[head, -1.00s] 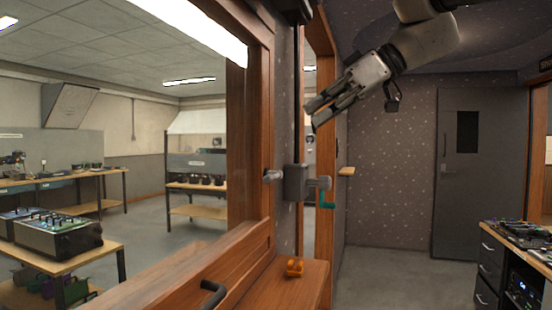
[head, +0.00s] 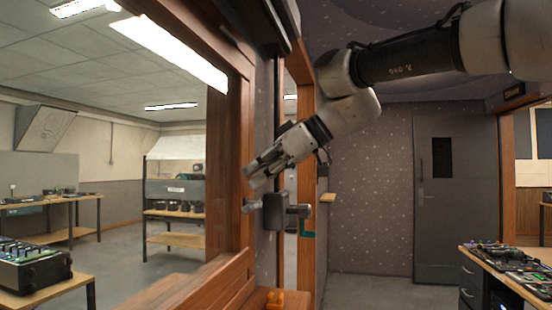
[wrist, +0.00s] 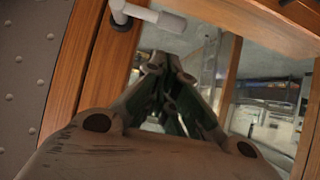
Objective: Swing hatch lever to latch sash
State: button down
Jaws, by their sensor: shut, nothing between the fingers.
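In the head view, a short pale metal lever (head: 250,205) sticks out at the wooden window frame, left of a dark grey box (head: 273,212). In the wrist view, a pale lever (wrist: 155,16) points right from a dark round collar on a wooden post. My gripper (head: 250,177) is shut and empty, its tips down-left, just above the lever in the head view. My gripper also shows in the wrist view (wrist: 168,62), below the lever; touching cannot be told. The sash's wooden lower rail (head: 215,280) crosses the bottom, partly cut off.
A green part (head: 308,230) shows right of the box. A mixer desk (head: 510,265) stands at right and a grey door (head: 450,200) behind. The floor between is clear.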

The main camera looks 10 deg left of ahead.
aim_at(248, 206)
jog(key=shift+a+f, duration=0.2)
jog(key=shift+f, duration=1.3)
jog(key=shift+s+f+n+t, duration=0.3)
jog(key=shift+f+n+t, duration=0.2)
jog(key=shift+t, duration=0.1)
jog(key=shift+s+f+n+t, duration=0.35)
jog(key=shift+f+n+t, duration=0.35)
jog(key=shift+f+t, duration=0.15)
jog(key=w+f+n+t+y, duration=0.1)
jog(key=w+f+n+t, duration=0.2)
jog(key=f+n+t, duration=0.2)
jog(key=shift+w+f+n+t, duration=0.2)
jog(key=shift+f+n+t, duration=0.15)
jog(key=shift+f, duration=1.25)
jog(key=shift+w+d, duration=0.1)
